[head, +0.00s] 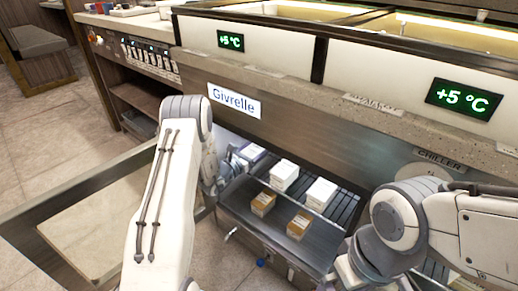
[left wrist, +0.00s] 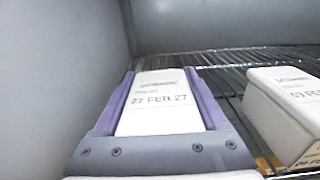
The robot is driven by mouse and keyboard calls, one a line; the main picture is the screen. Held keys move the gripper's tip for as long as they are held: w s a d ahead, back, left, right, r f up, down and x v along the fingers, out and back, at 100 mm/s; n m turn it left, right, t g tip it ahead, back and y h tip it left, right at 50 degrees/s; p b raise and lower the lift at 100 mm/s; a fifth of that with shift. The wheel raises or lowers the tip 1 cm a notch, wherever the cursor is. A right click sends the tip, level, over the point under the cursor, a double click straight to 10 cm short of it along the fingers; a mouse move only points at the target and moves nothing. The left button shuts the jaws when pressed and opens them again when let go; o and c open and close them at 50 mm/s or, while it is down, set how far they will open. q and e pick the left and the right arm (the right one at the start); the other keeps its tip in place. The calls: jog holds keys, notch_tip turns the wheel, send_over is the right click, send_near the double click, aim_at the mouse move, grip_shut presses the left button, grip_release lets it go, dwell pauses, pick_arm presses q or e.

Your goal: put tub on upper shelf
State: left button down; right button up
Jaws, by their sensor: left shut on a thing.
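My left gripper (head: 250,154) reaches into the open chiller at the left end of the upper wire shelf (head: 343,206). In the left wrist view its purple fingers (left wrist: 161,95) are shut on a white tub (left wrist: 160,103) printed "27 FEB 27". The tub is over or at the shelf's wires (left wrist: 230,62), close to the chiller's left wall; I cannot tell whether it touches the wires. Two other white tubs, a left one (head: 284,174) and a right one (head: 321,193), stand on the upper shelf to its right. My right gripper is not in view.
Brown tubs, one left (head: 263,204) and one right (head: 299,224), sit lower down in the chiller. An open door (head: 95,215) extends to the left. The stone counter edge (head: 300,93) overhangs the opening. A neighbouring white tub (left wrist: 285,110) is close on the right.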

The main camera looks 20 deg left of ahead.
pick_arm(q)
jog(key=shift+f, duration=0.2)
grip_release()
jog(key=shift+r, duration=0.1)
jog(key=shift+s+r, duration=0.1)
jog(key=shift+r, duration=0.1)
jog(key=p+v, duration=0.4)
jog(key=v, duration=0.8)
